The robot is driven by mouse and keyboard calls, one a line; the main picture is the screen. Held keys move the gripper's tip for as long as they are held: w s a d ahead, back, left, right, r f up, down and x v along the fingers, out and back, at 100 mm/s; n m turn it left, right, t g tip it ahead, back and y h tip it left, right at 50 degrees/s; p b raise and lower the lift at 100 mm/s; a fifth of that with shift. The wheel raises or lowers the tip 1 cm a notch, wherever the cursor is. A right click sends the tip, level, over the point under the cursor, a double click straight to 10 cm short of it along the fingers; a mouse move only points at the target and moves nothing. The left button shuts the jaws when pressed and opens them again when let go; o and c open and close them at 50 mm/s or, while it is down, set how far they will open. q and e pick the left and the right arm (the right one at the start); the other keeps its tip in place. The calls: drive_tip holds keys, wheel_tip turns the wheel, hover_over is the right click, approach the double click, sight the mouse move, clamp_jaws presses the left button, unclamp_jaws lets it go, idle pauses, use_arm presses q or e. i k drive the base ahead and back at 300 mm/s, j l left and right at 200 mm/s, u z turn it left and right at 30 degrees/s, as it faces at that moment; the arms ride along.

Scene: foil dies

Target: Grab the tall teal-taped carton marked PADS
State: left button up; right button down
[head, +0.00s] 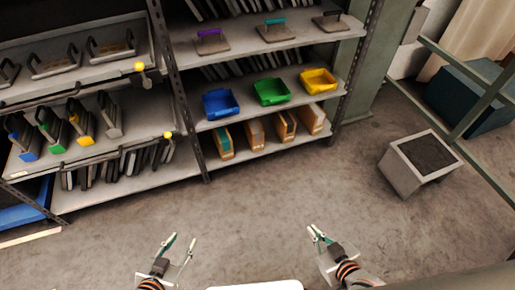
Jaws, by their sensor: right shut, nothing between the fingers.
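A tall carton with teal on it (224,143) stands at the left end of the bottom shelf of the right-hand rack, leaning slightly in the picture. Its lettering is too small to read. Several brown cartons (255,132) stand in a row to its right. My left gripper (183,238) is open and empty over the floor, well in front of the shelf. My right gripper (314,230) is shut and empty over the floor to the right. Both grippers are far from the carton.
Blue (220,103), green (271,92) and yellow (318,81) bins sit on the shelf above the cartons. A rack upright (181,105) stands left of the teal carton. A grey box with a dark top (408,176) stands on the floor at right. The floor before the rack is clear.

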sight(222, 137)
drive_tip(key=i+j+z, duration=0.25)
drive_tip(key=z, duration=0.15)
drive_tip(key=i+j+z, duration=0.5)
drive_tip(key=j+z, duration=0.25)
